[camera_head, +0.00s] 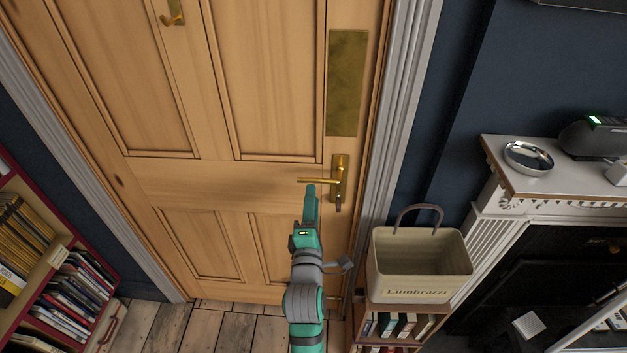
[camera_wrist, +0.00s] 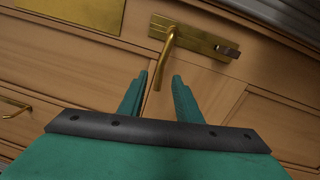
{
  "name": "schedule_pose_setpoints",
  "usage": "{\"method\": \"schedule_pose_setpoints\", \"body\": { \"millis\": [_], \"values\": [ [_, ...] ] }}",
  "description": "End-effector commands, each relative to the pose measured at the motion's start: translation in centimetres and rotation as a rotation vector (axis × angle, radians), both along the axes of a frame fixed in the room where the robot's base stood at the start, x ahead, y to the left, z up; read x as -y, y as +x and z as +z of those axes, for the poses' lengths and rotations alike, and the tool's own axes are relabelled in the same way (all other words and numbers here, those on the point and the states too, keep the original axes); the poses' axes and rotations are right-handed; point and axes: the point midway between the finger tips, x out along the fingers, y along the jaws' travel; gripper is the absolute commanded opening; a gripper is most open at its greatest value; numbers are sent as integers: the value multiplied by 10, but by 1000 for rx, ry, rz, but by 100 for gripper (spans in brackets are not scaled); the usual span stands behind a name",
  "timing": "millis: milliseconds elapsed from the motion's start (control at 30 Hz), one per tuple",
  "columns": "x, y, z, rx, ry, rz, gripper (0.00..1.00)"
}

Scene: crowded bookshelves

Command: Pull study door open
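The study door (camera_head: 175,170) is pale panelled wood and looks shut in its grey-white frame. A brass lever handle (camera_head: 318,181) on a brass backplate (camera_head: 340,180) sits at its right edge. My gripper (camera_head: 309,190) is just below the lever in the head view. In the wrist view my gripper (camera_wrist: 160,85) has its two green fingers apart. The lever (camera_wrist: 165,58) points down toward the gap between the fingertips there. I cannot tell whether its end is between them, and I see no contact.
A cream basket (camera_head: 420,265) stands on a low bookcase (camera_head: 395,327) right of my arm. A white mantel (camera_head: 540,175) with a silver dish (camera_head: 528,157) is further right. A red bookshelf (camera_head: 60,270) stands at the left. Some wooden floor (camera_head: 200,328) shows clear before the door.

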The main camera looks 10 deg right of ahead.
Motion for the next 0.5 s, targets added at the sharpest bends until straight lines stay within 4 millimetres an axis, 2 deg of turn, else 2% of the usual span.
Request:
{"method": "schedule_pose_setpoints", "body": {
  "millis": [200,500],
  "values": [
    [11,37,3,1,1,-1,31],
    [18,67,5,0,1,0,31]
  ]
}}
